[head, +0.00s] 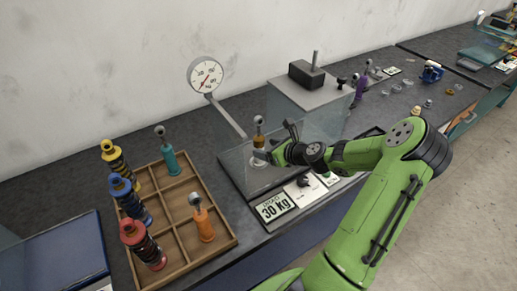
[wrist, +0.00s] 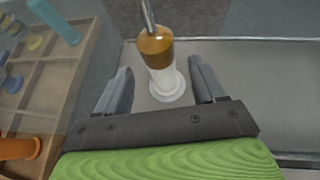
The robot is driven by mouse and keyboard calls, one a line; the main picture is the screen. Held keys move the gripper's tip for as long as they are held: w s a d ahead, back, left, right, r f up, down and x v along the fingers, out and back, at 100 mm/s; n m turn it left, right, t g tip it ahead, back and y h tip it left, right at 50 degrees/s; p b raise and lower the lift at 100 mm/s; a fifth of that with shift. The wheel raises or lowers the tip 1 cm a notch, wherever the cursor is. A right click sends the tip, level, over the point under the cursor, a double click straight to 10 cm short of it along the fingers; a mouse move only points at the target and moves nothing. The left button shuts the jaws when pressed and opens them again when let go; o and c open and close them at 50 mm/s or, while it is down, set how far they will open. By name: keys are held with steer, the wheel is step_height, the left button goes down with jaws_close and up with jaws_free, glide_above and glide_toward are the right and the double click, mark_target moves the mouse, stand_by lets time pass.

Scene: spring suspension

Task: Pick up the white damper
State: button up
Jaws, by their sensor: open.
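A damper with a white lower body, an amber-brown upper part and a metal rod (head: 259,140) stands upright on the test stand beneath the gauge. In the wrist view this damper (wrist: 163,80) stands on a round white base between my fingers. My gripper (wrist: 160,70) is open, with one finger on each side of the damper. A gap shows between each finger and the damper. In the head view my gripper (head: 268,152) is at the damper's lower part and partly hides it.
A wooden compartment tray (head: 222,240) at left holds a teal damper (head: 166,155), an orange damper (head: 203,222), and yellow, blue and red spring units. A clear panel (head: 235,170) is close to the stand. A gauge (head: 205,76) and a 30 Kg display (head: 275,207) are nearby.

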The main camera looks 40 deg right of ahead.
mark_target(261, 122)
steer(key=x, duration=0.5)
steer(key=shift+w+r+b, duration=0.1)
steer(key=shift+b, duration=0.25)
steer(key=shift+r, duration=0.1)
jaws_close()
step_height(261, 122, up, 10)
steer(key=p, duration=0.2)
steer(key=shift+p, duration=0.3)
